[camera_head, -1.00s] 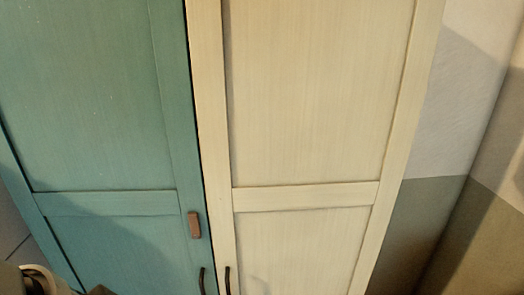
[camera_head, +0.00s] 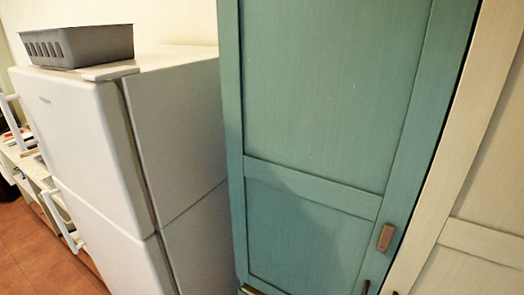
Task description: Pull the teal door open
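The teal door (camera_head: 320,100) fills the right middle of the head view and looks shut. It has a raised frame with a crossbar. A small brown block (camera_head: 386,237) sits on its right stile, and a dark handle (camera_head: 365,287) shows below that at the bottom edge. The cream door (camera_head: 480,150) stands beside it on the right, with the tip of a dark handle at the bottom. Neither of my grippers can be made out in this view.
A white fridge (camera_head: 90,130) stands to the left of the teal door, with white handles on its front. A grey basket (camera_head: 78,45) sits on top of it. A white counter with small items (camera_head: 25,150) is at the far left, above a reddish tiled floor (camera_head: 40,262).

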